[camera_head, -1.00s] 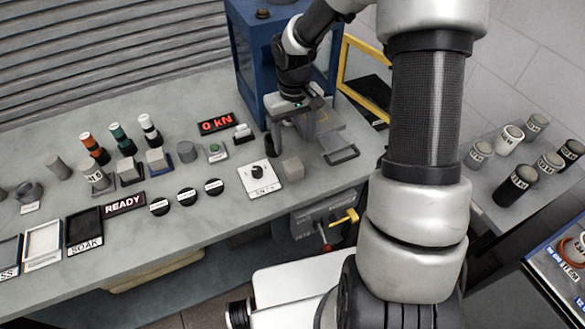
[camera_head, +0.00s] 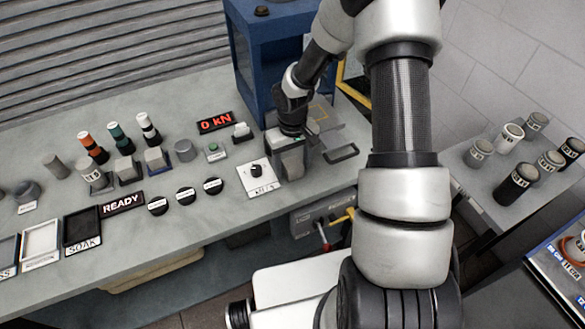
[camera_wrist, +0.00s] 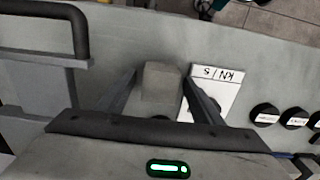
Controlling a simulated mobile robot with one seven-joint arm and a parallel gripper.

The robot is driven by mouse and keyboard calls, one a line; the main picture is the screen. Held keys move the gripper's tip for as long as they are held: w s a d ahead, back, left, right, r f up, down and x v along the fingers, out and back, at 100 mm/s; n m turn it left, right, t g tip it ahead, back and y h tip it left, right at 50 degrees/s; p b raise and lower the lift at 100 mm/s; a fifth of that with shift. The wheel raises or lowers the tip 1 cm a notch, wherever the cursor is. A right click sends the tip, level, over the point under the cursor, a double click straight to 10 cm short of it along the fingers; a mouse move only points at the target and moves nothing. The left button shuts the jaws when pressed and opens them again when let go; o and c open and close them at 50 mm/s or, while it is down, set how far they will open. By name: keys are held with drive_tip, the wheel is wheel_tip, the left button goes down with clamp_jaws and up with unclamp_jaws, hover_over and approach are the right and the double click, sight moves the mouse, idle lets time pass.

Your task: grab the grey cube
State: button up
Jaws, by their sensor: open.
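The grey cube (camera_wrist: 162,80) sits on the bench, seen from above in the wrist view.
The dial plate, also in the wrist view (camera_wrist: 218,88), lies close beside the right finger. Round black buttons (camera_head: 185,196) lie further left. A dark handle (camera_head: 342,153) is to the gripper's right and the blue press frame (camera_head: 262,60) behind. The bench's front edge is near.

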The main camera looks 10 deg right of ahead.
drive_tip(key=c, duration=1.4)
drive_tip(key=shift+o, duration=0.2)
drive_tip(key=shift+r, duration=0.2)
